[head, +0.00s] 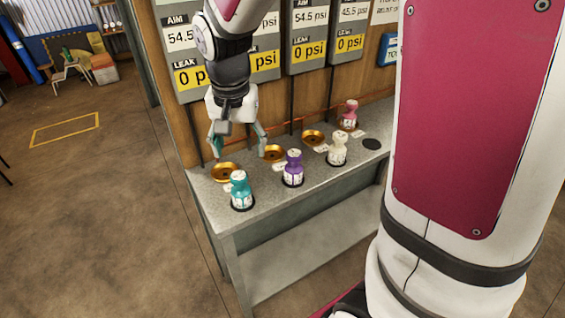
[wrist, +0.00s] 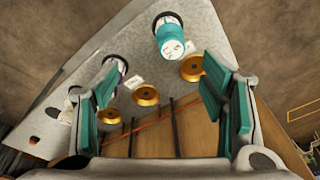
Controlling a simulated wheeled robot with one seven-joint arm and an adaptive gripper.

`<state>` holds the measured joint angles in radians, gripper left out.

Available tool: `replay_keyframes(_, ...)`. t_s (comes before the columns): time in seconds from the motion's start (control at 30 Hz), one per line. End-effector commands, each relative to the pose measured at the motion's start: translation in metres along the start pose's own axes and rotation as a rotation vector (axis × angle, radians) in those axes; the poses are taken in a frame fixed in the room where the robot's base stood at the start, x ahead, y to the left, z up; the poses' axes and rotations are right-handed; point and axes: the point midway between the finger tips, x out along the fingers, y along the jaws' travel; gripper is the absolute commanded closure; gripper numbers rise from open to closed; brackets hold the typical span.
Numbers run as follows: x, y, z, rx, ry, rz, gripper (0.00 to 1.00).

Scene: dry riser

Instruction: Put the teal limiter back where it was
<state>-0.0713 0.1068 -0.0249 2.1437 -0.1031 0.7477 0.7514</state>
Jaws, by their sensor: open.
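The teal limiter (head: 241,191) stands upright on a dark round pad at the near left corner of the bench. It also shows in the wrist view (wrist: 172,40), top centre. The leftmost brass seat (head: 225,173) is just behind it, empty; the wrist view shows this seat (wrist: 192,68) beside the limiter. My gripper (head: 238,148) is open and empty above the back left of the bench, behind the limiter. In the wrist view its teal fingers (wrist: 160,92) are wide apart, with nothing between them.
A purple limiter (head: 293,170) and a white limiter (head: 337,151) stand along the front row, with empty brass seats (head: 272,153) (head: 313,138) behind them. A pink limiter (head: 349,116) stands in the back row; the black pad (head: 372,144) before it is bare. Gauge panels (head: 326,32) line the wall.

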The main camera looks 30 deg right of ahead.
Motion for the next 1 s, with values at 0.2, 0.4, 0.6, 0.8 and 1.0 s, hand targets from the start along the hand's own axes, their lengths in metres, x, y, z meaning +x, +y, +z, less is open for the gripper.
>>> replay_keyframes(0.2, -0.069, 0.042, 0.04, -0.196, 0.07, -0.067, 0.34)
replay_keyframes(0.4, -0.107, 0.08, 0.086, -0.38, 0.14, -0.108, 0.34)
replay_keyframes(0.6, -0.122, 0.109, 0.125, -0.537, 0.206, -0.13, 0.34)
replay_keyframes(0.8, -0.125, 0.122, 0.143, -0.613, 0.237, -0.135, 0.34)
replay_keyframes(1.0, -0.125, 0.123, 0.145, -0.623, 0.238, -0.135, 0.34)
